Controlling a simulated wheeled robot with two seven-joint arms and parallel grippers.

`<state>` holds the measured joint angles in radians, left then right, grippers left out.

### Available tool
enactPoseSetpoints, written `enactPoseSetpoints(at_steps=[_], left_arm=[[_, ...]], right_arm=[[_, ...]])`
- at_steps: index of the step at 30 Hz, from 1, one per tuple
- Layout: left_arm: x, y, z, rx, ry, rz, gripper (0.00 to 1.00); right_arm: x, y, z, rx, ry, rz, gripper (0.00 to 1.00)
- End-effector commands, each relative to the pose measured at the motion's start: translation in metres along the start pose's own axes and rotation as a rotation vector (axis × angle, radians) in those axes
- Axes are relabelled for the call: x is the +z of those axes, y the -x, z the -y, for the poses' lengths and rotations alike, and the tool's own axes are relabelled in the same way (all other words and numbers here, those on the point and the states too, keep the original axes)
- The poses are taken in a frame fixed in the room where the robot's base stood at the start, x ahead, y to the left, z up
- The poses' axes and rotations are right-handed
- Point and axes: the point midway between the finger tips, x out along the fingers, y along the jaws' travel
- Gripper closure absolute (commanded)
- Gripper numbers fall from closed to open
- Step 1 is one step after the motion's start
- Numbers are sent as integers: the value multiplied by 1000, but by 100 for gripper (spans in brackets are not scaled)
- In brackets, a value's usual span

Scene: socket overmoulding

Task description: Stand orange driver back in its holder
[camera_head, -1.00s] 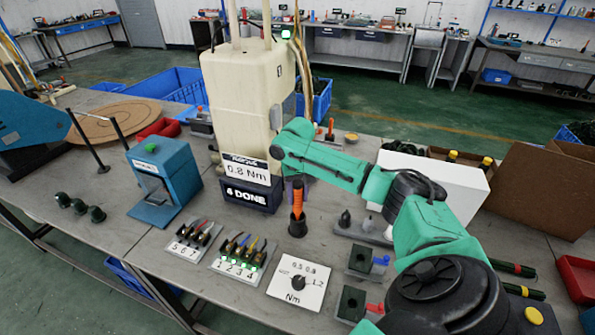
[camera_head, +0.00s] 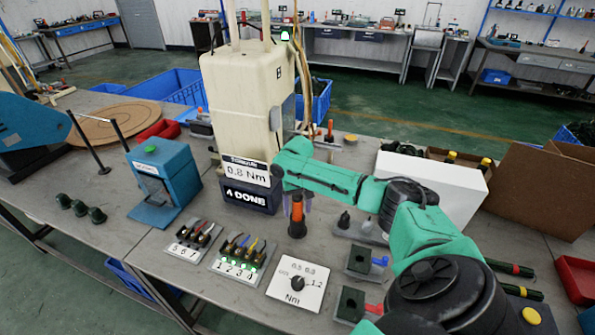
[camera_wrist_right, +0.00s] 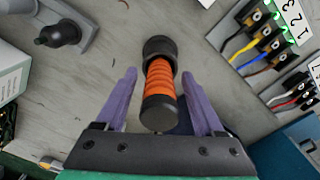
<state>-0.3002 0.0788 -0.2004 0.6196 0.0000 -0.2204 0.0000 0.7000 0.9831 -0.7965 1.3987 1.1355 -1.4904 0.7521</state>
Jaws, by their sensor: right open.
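The orange driver (camera_head: 297,208) has an orange ribbed grip and stands upright in a black round holder (camera_head: 297,229) on the bench. In the right wrist view the driver (camera_wrist_right: 160,82) is seen from above, its dark end toward me and the holder's rim (camera_wrist_right: 159,46) around its far end. My right gripper (camera_wrist_right: 158,97) is open, with one purple finger on each side of the driver and a gap beside each. In the head view my wrist hides the driver's top. My left gripper is not in view.
A cream press-like machine (camera_head: 243,110) stands close behind the holder. A white box (camera_head: 440,190) stands right.

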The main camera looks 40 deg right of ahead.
Motion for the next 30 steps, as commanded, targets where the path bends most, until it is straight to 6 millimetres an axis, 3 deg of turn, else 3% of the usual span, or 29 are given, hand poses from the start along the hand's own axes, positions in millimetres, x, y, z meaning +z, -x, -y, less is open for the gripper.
enactPoseSetpoints(at_steps=[5, 12, 16, 20, 30], left_arm=[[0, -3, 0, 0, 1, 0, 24], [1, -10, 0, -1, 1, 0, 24], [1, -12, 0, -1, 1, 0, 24], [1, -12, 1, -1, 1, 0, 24], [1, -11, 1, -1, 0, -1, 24]], right_arm=[[-1, 24, 0, -1, 0, -3, 30], [-1, 89, 1, -3, 0, -5, 30], [-1, 113, 1, -3, 0, -2, 30], [0, 122, 0, -2, 0, 0, 30], [0, 122, 0, -1, 0, 1, 30]])
